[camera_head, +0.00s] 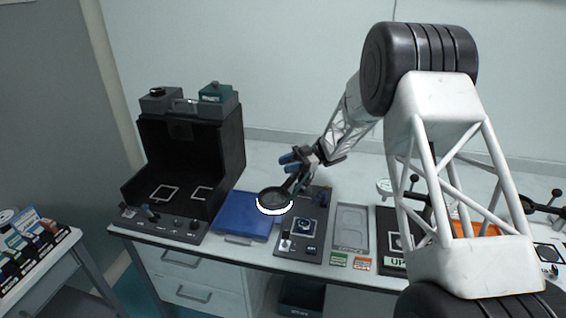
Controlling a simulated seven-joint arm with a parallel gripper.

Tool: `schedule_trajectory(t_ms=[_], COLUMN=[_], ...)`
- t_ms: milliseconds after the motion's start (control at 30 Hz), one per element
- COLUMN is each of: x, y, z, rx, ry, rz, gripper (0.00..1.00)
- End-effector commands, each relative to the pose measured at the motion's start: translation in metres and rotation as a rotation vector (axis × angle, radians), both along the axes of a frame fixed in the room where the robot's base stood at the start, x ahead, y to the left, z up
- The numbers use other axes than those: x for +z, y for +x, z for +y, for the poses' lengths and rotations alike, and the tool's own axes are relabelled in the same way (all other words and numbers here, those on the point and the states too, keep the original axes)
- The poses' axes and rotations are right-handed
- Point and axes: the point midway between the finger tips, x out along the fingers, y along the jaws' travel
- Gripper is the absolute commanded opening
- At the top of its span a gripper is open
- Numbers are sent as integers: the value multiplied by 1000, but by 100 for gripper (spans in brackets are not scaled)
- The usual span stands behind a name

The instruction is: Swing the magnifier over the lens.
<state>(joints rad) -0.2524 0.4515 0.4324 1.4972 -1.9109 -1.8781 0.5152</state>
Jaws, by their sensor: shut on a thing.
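The magnifier (275,199) has a dark round head with a bright white ring along its lower edge. It hangs over the right part of the blue mat, left of the lens. The lens (304,225) sits in a white-outlined square on a dark board (313,247). My gripper (298,172) is behind and right of the magnifier head, above the back of the dark board. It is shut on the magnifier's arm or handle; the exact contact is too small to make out.
A black open booth (228,150) stands at the left. The blue mat (238,218) lies beside it. Right of the dark board are a grey tray (351,248), green and orange labels, and another dark board (388,225). My arm hides part of the right side.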

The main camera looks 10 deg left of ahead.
Motion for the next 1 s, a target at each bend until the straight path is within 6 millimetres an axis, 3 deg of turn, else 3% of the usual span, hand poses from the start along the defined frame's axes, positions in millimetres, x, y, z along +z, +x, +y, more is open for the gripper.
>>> schedule_trajectory(t_ms=[667,700,867,1000], x=[0,0,0,0], y=[-3,-3,-3,-3], z=[-9,-9,-9,-9], rx=[96,96,95,95], ry=[0,0,1,1], rz=[-1,-1,-1,-1], gripper=[0,33,56,56])
